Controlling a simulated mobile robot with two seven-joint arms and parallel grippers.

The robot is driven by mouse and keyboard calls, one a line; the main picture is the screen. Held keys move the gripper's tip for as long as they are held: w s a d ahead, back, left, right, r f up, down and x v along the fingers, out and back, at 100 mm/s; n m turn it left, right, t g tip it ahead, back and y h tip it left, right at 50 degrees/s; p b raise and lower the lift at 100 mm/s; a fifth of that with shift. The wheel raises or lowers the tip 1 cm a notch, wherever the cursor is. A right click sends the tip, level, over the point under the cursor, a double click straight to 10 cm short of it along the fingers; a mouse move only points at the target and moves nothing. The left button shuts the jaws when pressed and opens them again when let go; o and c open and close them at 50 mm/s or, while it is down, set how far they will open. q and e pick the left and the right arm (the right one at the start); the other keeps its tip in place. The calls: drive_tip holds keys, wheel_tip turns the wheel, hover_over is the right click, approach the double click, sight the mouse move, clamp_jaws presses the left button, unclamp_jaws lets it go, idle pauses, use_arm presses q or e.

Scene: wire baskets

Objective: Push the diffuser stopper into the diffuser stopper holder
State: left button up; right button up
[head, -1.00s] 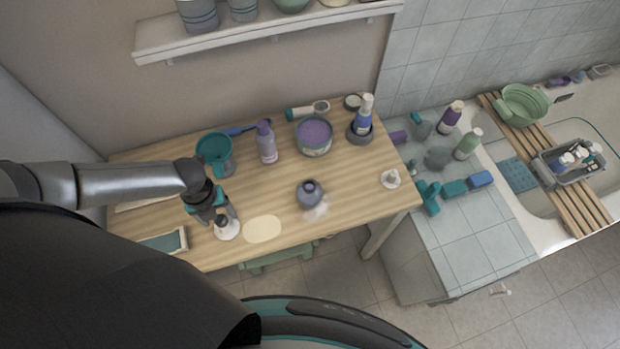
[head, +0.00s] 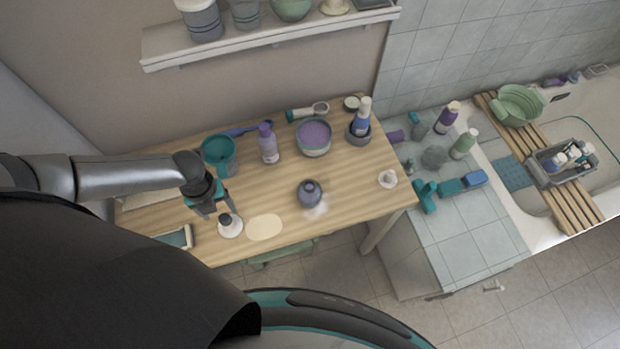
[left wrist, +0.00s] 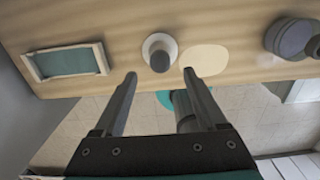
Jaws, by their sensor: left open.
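The diffuser stopper, a dark rounded knob (head: 226,219), stands upright in a round white holder (head: 232,232) near the table's front left edge. In the left wrist view the dark stopper (left wrist: 160,61) sits at the middle of the white holder (left wrist: 150,42); I cannot tell how deep it is seated. My left gripper (head: 215,209) is open and empty, just behind and above the stopper in the head view. In the left wrist view its two fingertips (left wrist: 159,74) are spread, with the stopper apart from them. My right gripper is not in view.
A teal framed tray (left wrist: 70,62) lies to the left. A teal funnel-like cup (head: 218,150) and a purple bottle (head: 268,145) stand behind.

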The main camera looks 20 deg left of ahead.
use_arm(q)
drive_tip(key=shift+r+p, duration=1.3)
drive_tip(key=shift+r, duration=0.2)
wheel_tip(320, 180, up, 15)
drive_tip(key=shift+r+p, duration=0.15)
drive_tip(key=shift+p, duration=0.2)
